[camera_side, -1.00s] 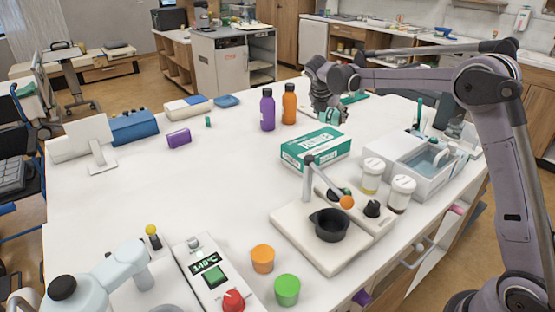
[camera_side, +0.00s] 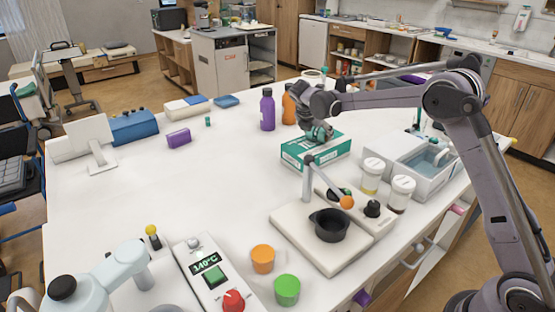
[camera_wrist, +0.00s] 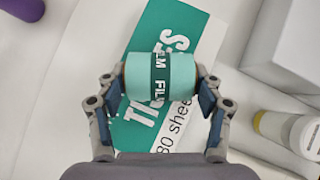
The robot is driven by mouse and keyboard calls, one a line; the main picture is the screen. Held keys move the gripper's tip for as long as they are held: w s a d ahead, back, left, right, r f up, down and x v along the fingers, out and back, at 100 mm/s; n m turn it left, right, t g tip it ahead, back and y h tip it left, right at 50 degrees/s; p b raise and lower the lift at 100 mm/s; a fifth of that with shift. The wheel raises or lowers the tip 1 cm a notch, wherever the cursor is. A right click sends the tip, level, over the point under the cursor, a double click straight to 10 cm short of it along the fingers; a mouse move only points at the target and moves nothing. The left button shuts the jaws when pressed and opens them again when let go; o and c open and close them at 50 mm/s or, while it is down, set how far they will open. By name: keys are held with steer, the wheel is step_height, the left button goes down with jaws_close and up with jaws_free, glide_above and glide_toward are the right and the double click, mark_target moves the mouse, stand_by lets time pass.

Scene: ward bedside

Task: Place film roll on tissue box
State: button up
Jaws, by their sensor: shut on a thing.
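The film roll is a pale teal cylinder with a dark green band reading "FILM", held between the fingers in the wrist view (camera_wrist: 160,82). My gripper (camera_side: 320,132) is shut on it; in the wrist view the fingers (camera_wrist: 162,85) press its two ends. The tissue box (camera_side: 300,155) is green and white and lies flat on the table. The roll is over the box's top; in the wrist view the box (camera_wrist: 150,130) shows beneath it, partly hidden. I cannot tell whether the roll touches the box.
Purple (camera_side: 267,110) and orange (camera_side: 289,106) bottles stand behind the box. Two white-lidded jars (camera_side: 372,176) and a white basin unit (camera_side: 425,160) are at its right. A plate with a black bowl (camera_side: 331,226) is in front.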

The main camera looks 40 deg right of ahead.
steer(key=shift+f, duration=0.15)
steer(key=o, duration=1.3)
steer(key=shift+o, duration=0.2)
steer(key=v, duration=1.2)
steer(key=shift+r, duration=0.25)
steer(key=x, duration=1.1)
steer(key=shift+w+d+f, duration=0.1)
steer(key=shift+d+f, duration=0.2)
steer(key=shift+r, duration=0.3)
